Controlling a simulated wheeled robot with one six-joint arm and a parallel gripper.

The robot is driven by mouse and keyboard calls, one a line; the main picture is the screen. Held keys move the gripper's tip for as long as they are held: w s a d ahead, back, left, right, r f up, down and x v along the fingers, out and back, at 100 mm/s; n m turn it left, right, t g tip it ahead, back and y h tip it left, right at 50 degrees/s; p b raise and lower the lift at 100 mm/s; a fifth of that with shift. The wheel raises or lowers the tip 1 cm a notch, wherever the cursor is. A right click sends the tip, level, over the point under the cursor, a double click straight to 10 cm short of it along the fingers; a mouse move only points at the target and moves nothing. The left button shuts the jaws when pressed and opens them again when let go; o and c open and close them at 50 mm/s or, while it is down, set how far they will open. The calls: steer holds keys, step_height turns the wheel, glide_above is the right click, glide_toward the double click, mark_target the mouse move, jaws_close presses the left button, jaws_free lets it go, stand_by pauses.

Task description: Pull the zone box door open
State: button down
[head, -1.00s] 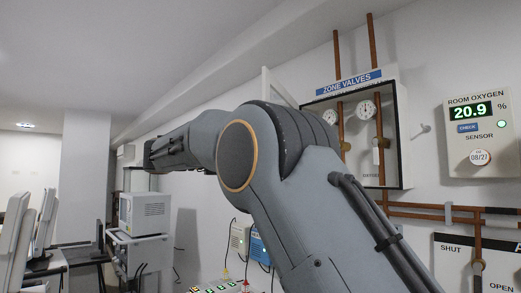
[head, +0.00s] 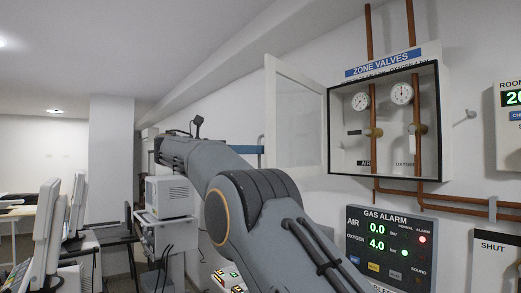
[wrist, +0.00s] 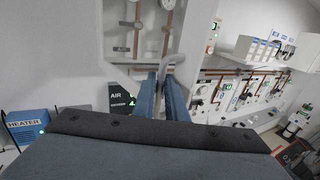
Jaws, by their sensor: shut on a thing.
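The zone valve box (head: 388,163) hangs on the wall at the right of the head view, with gauges and copper pipes showing inside. Its white-framed door (head: 299,72), with a clear pane, stands swung well out to the left of the box. My gripper (head: 257,149) reaches from the left to the door's outer edge. In the wrist view my gripper's blue fingers (wrist: 162,92) are shut on the curved grey door handle (wrist: 172,59). The hold on the handle is small in the head view and partly hidden in the wrist view.
A gas alarm panel (head: 389,246) is on the wall below the box. Copper pipes (head: 465,205) run to its right. A trolley with a white machine (head: 168,197) stands behind my arm, and monitors (head: 50,225) stand at the left.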

steer(key=shift+w+d, duration=0.1)
steer(key=c, duration=1.9)
jaws_free()
steer(key=shift+w+d, duration=0.15)
steer(key=shift+d, duration=0.05)
steer(key=shift+o, duration=0.2)
steer(key=shift+a, duration=0.25)
steer(key=shift+d, duration=0.1)
